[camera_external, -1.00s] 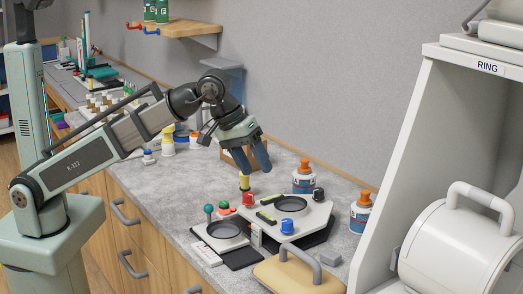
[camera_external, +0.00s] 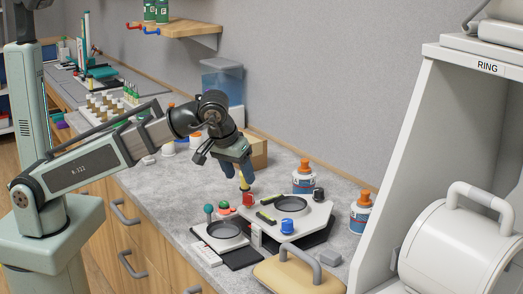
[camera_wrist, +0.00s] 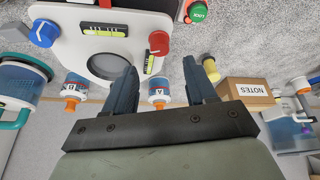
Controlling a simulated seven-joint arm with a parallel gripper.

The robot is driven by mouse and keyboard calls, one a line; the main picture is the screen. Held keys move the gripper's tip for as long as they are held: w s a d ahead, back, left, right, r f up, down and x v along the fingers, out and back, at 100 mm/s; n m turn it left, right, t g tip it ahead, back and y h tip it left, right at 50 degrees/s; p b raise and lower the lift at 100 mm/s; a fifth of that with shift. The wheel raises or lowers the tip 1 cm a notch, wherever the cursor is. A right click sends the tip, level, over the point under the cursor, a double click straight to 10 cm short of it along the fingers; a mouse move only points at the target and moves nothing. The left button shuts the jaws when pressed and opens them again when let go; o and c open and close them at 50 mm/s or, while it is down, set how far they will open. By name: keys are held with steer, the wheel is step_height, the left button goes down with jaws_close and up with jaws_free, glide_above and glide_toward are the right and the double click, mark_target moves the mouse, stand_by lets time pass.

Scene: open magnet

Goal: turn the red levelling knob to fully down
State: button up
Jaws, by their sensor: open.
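The red levelling knob (camera_external: 248,200) stands on the left corner of the white levelling plate (camera_external: 318,215). In the wrist view the red knob (camera_wrist: 159,43), with a pale pointer mark, lies just beyond my fingertips. My gripper (camera_external: 246,180) is above and slightly behind the knob in the external view, pointing down, apart from it. In the wrist view my gripper (camera_wrist: 160,70) has its two blue fingers spread with nothing held between them. A bubble level (camera_wrist: 149,63) sits beside the knob. Any scale around the knob is too small to read.
A blue knob (camera_external: 287,226) and a black knob (camera_external: 318,194) stand on the same plate. A yellow-topped item (camera_wrist: 210,66) is close to my right finger in the wrist view. Orange-capped bottles (camera_external: 303,179) and a NOTES box (camera_wrist: 248,92) stand nearby.

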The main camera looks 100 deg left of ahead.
mark_target(247, 195)
steer(key=shift+x, duration=3.8)
steer(key=shift+c, duration=0.4)
jaws_close()
